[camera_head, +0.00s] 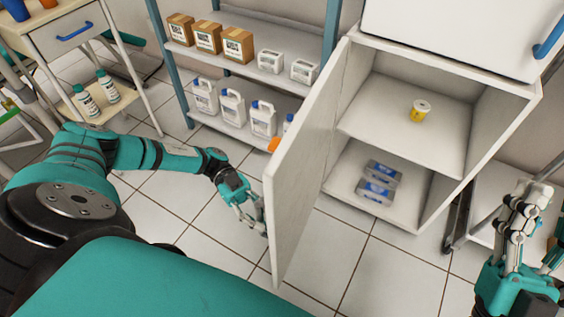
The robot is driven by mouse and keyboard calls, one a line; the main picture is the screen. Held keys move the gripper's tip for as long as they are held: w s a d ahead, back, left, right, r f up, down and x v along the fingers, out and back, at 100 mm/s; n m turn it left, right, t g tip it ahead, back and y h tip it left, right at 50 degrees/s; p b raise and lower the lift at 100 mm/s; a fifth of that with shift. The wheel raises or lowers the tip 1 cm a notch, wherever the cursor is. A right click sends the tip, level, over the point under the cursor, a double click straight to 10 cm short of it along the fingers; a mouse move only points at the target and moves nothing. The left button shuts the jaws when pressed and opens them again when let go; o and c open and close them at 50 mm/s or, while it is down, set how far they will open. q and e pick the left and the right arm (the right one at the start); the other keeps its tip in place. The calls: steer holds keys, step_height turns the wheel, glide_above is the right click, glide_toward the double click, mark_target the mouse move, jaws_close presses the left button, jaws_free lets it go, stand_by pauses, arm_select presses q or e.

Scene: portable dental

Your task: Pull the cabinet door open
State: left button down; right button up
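The white cabinet (447,171) stands right of centre with its door (308,165) swung wide open toward me, hinged on the left. The door shows its inner face and free edge; its outer face and any handle are hidden from me. My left gripper (258,216) is beside the outer side of the door, close to its free edge. The door partly hides its fingertips, so I cannot tell whether they touch or hold anything. My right gripper (531,196) is at the right edge, apart from the cabinet, with fingers pointing up and nothing visible in them.
Inside the cabinet, a yellow jar (420,111) stands on the upper shelf and blue-and-grey packs (378,182) lie below. A shelf rack (175,50) with boxes and bottles stands behind the door. A drawer cart (72,45) is at upper left. Tiled floor (350,265) is clear before the cabinet.

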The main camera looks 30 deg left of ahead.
arm_select(q)
steer(key=shift+v, duration=0.8)
steer(key=shift+r, duration=0.1)
steer(key=c, duration=1.3)
jaws_free()
steer(key=shift+s, duration=0.1)
steer(key=shift+c, duration=0.2)
steer(key=v, duration=1.2)
